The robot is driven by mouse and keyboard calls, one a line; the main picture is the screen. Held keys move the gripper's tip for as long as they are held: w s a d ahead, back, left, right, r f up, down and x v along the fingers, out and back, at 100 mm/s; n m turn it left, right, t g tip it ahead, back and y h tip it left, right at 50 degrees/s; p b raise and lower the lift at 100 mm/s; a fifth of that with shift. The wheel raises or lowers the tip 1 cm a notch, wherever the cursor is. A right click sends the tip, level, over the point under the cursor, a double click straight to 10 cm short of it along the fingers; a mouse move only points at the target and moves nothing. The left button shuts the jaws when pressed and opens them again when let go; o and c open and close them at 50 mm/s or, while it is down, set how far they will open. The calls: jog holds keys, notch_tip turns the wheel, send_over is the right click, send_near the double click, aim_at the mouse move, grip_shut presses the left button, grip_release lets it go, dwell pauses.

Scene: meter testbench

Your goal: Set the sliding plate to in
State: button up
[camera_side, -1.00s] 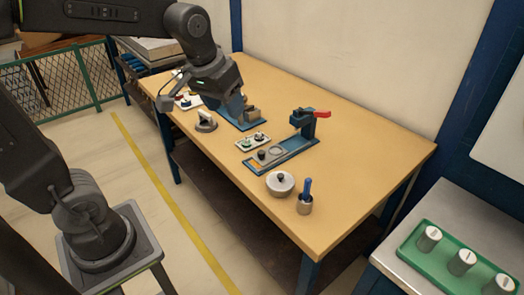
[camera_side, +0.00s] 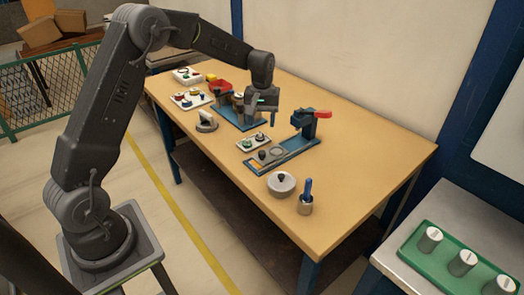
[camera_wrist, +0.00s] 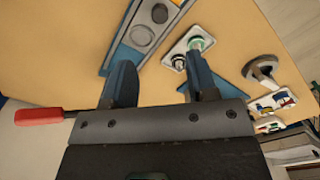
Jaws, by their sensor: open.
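The sliding plate (camera_side: 269,156) is a grey plate with a dark knob and a round recess, lying on a long blue base at the front of the red-handled fixture (camera_side: 304,123). In the wrist view the plate (camera_wrist: 151,25) shows at the top, beyond the left finger, partly cut off by the frame edge. My gripper (camera_side: 264,116) hangs above the table, behind the plate and left of the fixture's post. In the wrist view my gripper (camera_wrist: 160,80) has its two fingers wide apart with nothing between them. It does not touch the plate.
A small panel with knobs (camera_side: 253,142) lies left of the plate. The red lever (camera_wrist: 40,116) juts out at left. Another blue-based fixture (camera_side: 245,124) stands below my gripper.

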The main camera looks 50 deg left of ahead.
aim_at(262, 152)
notch_tip(262, 152, down, 12)
jog(key=shift+r, duration=0.1)
jog(key=shift+c, duration=0.5)
grip_shut()
dwell(0.3)
